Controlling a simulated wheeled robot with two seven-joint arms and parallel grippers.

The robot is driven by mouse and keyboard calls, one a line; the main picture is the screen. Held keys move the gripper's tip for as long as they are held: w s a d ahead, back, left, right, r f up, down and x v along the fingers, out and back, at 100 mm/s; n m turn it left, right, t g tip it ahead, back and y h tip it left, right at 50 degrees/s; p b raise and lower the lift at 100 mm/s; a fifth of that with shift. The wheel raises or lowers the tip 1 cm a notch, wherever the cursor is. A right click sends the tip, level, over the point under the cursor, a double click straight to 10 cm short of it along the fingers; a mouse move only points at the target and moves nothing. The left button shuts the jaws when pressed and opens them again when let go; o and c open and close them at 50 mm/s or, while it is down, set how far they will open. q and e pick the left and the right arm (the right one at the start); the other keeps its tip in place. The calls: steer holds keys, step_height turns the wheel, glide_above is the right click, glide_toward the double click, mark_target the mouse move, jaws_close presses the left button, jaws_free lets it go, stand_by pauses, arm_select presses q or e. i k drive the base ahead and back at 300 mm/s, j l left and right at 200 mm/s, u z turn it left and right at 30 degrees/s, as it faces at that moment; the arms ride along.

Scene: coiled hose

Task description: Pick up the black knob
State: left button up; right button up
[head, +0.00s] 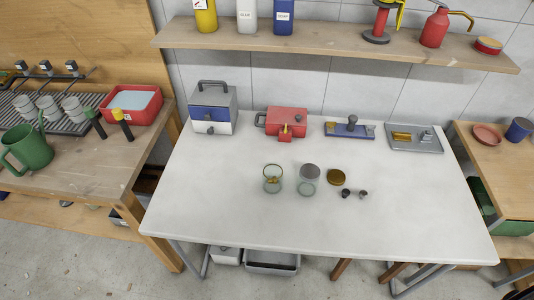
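Two small dark pieces lie close together near the middle of the white table. The left one (346,193) looks black and the right one (363,194) looks dark grey; they are too small to tell which is the black knob. A dark knob-like part also stands on a blue flat device (341,131) at the back of the table. Neither of my grippers is in view.
A glass jar (273,184), a lidded jar (308,184) and a brass-coloured lid (336,177) stand beside the small pieces. A toolbox (212,112), a red box (290,118) and a grey tray (424,146) line the back. The table's front is clear. A shelf (330,44) hangs above.

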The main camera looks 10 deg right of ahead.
mark_target(345, 192)
steer(key=l+z, duration=0.15)
steer(key=z, duration=0.9)
steer(key=j, duration=0.35)
